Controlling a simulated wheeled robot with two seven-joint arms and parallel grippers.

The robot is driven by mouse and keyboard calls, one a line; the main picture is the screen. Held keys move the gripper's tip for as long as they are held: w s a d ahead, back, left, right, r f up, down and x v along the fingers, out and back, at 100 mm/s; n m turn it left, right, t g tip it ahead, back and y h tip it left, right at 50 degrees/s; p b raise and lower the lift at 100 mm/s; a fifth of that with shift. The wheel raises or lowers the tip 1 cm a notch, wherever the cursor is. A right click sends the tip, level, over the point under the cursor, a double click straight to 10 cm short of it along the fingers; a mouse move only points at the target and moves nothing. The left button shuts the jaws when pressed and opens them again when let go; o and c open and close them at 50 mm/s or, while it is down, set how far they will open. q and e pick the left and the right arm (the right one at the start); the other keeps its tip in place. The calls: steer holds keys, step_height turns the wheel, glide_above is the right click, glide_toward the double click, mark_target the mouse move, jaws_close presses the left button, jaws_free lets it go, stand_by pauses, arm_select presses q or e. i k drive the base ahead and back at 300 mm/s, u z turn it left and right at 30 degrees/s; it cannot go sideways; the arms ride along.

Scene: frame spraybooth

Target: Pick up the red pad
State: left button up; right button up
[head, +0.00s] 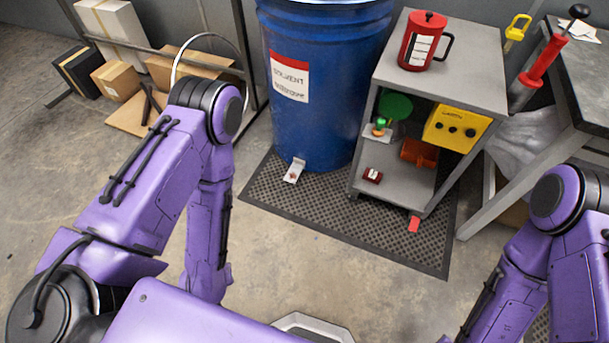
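A small flat bright red piece (414,224), which may be the red pad, shows at the front foot of the grey shelf unit, over the black mat. I cannot tell whether it lies on the mat or hangs from the shelf. A small dark red block (372,175) with a pale mark sits on the lower shelf, near its front left. My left arm comes in at the left and its forearm points down. My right arm is at the lower right. Neither gripper shows in the head view.
A blue solvent drum (325,110) stands left of the grey shelf unit (470,75), on a perforated black mat (265,190). A red can (420,45) stands on top. A yellow box (455,130) and an orange bin (419,153) are inside. Floor in front is clear.

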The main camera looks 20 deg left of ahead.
mark_target(374, 176)
steer(key=u, duration=0.5)
steer(key=k, duration=0.6)
steer(key=u, duration=1.1)
steer(key=i, duration=1.65)
steer(key=z, duration=1.1)
steer(key=i, duration=0.65)
steer(key=z, duration=0.8)
